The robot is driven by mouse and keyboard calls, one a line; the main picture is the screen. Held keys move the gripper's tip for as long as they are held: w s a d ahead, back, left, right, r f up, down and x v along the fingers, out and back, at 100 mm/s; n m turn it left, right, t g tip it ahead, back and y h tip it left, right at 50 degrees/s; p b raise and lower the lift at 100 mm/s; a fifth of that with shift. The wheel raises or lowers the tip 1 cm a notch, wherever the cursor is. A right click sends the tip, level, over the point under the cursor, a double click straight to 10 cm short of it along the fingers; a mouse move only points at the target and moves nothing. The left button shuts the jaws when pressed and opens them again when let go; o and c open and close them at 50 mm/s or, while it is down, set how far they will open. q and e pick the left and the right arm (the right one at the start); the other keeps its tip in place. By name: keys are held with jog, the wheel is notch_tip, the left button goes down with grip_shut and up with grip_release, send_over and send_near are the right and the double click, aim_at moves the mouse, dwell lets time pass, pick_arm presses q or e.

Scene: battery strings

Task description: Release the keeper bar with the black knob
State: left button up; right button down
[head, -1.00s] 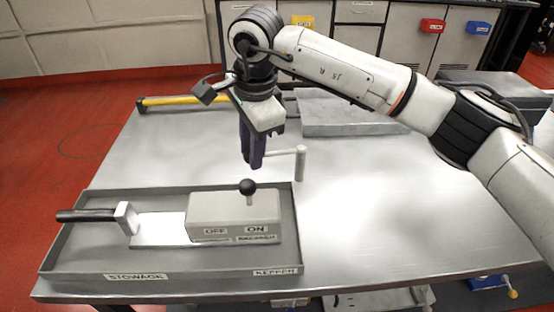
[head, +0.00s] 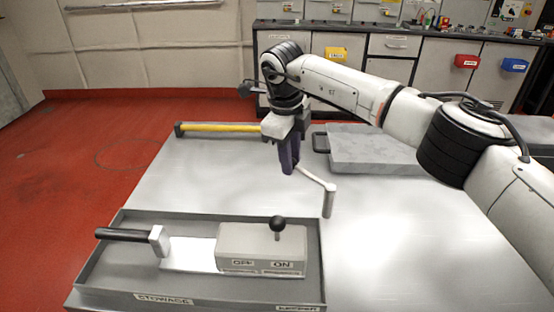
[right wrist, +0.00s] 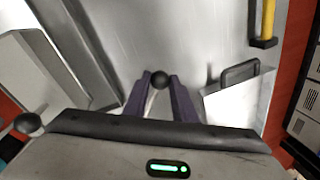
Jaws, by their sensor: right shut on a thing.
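My right gripper (head: 289,170) is shut on a pale crank-shaped piece (head: 329,197) and holds it above the table behind the tray. Its thin arm slants down to the right and ends in a hanging cylinder. The right wrist view shows my gripper (right wrist: 160,88) with a dark ball (right wrist: 159,80) at its fingertips; I cannot tell what it belongs to. A black knob (head: 278,224) stands on a grey box (head: 245,243) marked OFF and ON, near the ON side, apart from the gripper. I cannot tell which part is the keeper bar. My left gripper is not in view.
The box sits in a shallow grey tray (head: 98,255) with a black-handled white plate (head: 190,252). A yellow bar (head: 220,128) and a grey case (head: 375,148) lie at the table's back. The table (head: 420,240) is clear at right.

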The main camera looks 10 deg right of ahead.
jog(key=shift+w+d+r+m+p, duration=0.15)
jog(key=shift+w+d+m+p, duration=0.2)
jog(key=shift+w+d+m, duration=0.35)
jog(key=shift+d+m, duration=0.15)
jog(key=shift+m, duration=0.25)
jog(key=shift+d, duration=0.2)
jog(key=c, duration=1.5)
grip_release()
jog(key=shift+w, duration=0.1)
jog(key=shift+o, duration=0.2)
jog(key=shift+a, duration=0.15)
notch_tip(320, 180, up, 10)
jog(key=s+a, duration=0.1)
jog(key=shift+s+a, duration=0.2)
jog(key=shift+s, duration=0.1)
